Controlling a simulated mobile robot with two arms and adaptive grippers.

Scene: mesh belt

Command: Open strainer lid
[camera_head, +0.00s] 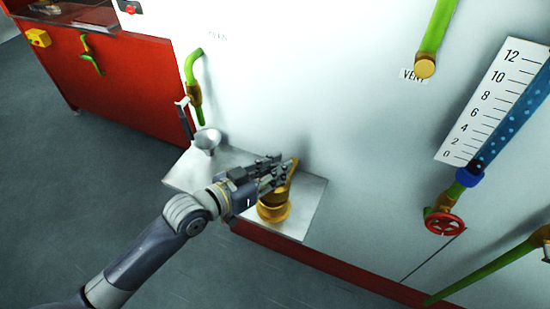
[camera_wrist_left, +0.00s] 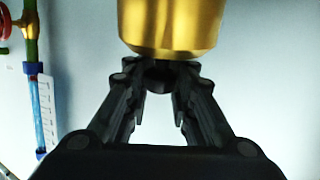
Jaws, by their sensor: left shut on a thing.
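The brass strainer (camera_head: 273,207) stands on a metal shelf (camera_head: 313,205) against the white wall. A brass flap-like part (camera_head: 291,175), which looks like its lid, rises tilted behind my fingers at the strainer's upper right. My left gripper (camera_head: 278,172) reaches over the strainer from the left and hides much of its top. In the left wrist view, the fingers of my left gripper (camera_wrist_left: 158,80) close on a small dark piece at the edge of a brass part (camera_wrist_left: 172,28). I cannot tell whether this brass part is lid or body.
A metal funnel (camera_head: 207,139) stands on the shelf's left part, under a green pipe with a brass valve (camera_head: 194,92). A red valve wheel (camera_head: 444,223) and a scaled gauge (camera_head: 492,100) are on the right. Open floor lies in front.

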